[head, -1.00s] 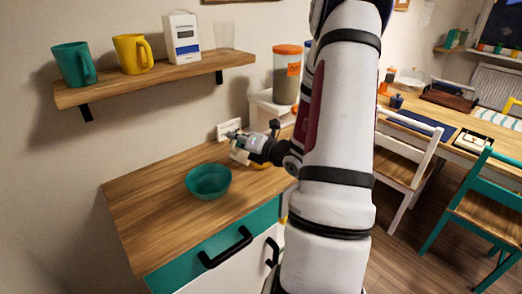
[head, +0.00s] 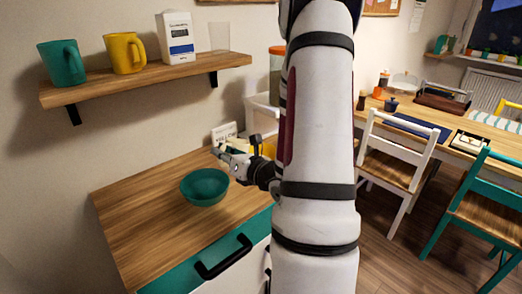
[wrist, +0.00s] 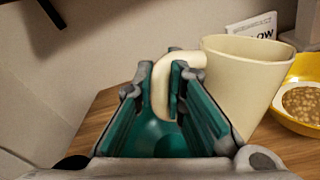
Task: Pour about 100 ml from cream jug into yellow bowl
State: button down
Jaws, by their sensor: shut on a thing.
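My gripper (wrist: 172,92) is shut on the handle of the cream jug (wrist: 245,85), with the jug to its right in the wrist view. The jug looks roughly upright; its contents are hidden. The yellow bowl (wrist: 306,72) is behind and right of the jug, cut off by the picture edge, with brown, lumpy contents. In the head view my gripper (head: 235,158) is just above and right of the teal bowl (head: 204,186). There the jug is hard to make out, and only a sliver of yellow shows beside my arm.
A sign (head: 224,133) stands at the wall, its word partly hidden in the wrist view (wrist: 258,26). The wall shelf (head: 150,78) holds a teal mug (head: 62,64), a yellow mug (head: 125,53), a carton (head: 176,37) and a glass. The counter's left side is clear.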

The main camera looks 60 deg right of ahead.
jog(key=shift+s+a+r+n+p, duration=0.1)
jog(key=shift+a+n+p, duration=0.35)
jog(key=shift+p, duration=0.25)
jog(key=shift+a+f+n+t+h+p, duration=0.2)
jog(key=shift+a+f+n+p, duration=0.35)
jog(key=shift+a+n, duration=0.3)
jog(key=shift+a+f+n+t+h+p, duration=0.1)
jog(key=shift+a+f+n+t+p, duration=0.1)
jog(key=shift+a+f+n+p, duration=0.45)
jog(key=shift+r+n, duration=0.2)
jog(key=shift+n, duration=0.15)
